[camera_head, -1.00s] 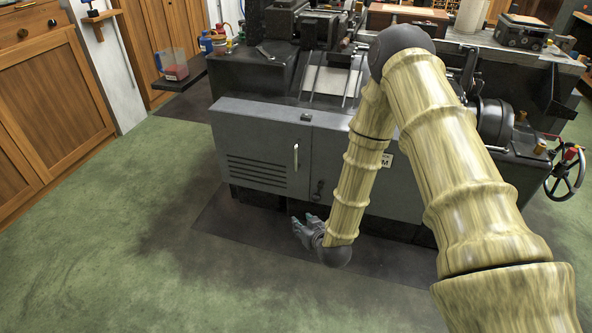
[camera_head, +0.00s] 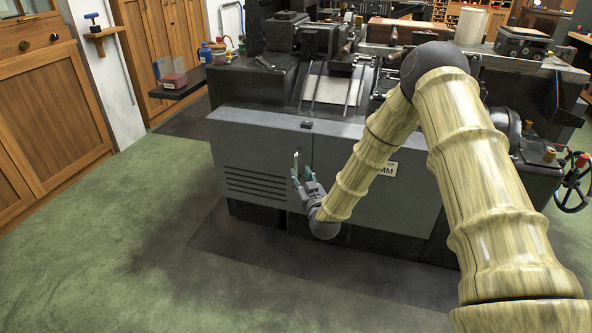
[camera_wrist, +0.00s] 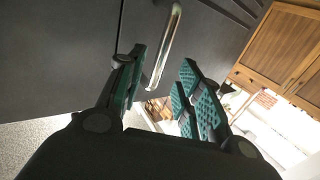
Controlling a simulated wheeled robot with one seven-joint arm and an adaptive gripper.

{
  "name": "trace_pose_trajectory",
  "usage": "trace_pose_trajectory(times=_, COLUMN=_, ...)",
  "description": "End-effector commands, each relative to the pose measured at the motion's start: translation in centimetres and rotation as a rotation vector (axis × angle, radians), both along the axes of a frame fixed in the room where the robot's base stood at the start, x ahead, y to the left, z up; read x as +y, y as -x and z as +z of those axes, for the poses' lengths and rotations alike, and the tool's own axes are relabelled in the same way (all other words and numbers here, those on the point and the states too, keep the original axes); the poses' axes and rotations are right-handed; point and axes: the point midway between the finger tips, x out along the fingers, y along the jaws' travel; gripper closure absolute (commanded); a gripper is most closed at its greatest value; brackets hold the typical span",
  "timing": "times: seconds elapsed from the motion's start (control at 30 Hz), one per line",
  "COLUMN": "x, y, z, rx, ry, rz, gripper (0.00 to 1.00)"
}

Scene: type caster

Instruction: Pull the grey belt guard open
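The grey belt guard (camera_head: 245,150) is a flat panel with louvre slots on the front of the machine, and it looks shut. Its upright metal handle (camera_head: 295,164) is near the right edge of the panel. My gripper (camera_head: 301,177) is at the handle, with its fingers open. In the wrist view the handle (camera_wrist: 167,42) shows between the spread teal-padded fingers of my gripper (camera_wrist: 163,62), closer to the left finger. I cannot tell whether a finger touches it. The guard (camera_wrist: 208,38) fills the upper part of that view.
A lathe-like machine (camera_head: 400,200) stands behind, with a handwheel (camera_head: 573,188) at the right. Wooden cabinets (camera_head: 50,110) line the left wall. A shelf (camera_head: 180,86) holds a clear-sided red box. The green floor (camera_head: 120,240) in front and left is open.

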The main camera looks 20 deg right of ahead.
Motion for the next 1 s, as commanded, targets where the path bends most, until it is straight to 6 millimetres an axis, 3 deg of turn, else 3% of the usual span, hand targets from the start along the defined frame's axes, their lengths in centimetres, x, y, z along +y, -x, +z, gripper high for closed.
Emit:
trace_pose_trajectory(times=0.2, x=0.0, y=-3.5, z=-0.1, rx=-0.001, ry=0.000, rz=0.000, gripper=0.65)
trace_pose_trajectory(times=0.4, x=0.0, y=-5.6, z=-0.1, rx=0.001, ry=0.000, rz=0.001, gripper=0.65)
trace_pose_trajectory(times=0.83, x=0.0, y=-6.3, z=0.0, rx=0.002, ry=0.000, rz=0.001, gripper=0.65)
trace_pose_trajectory(times=1.0, x=0.0, y=-6.3, z=0.0, rx=0.002, ry=0.000, rz=0.001, gripper=0.94)
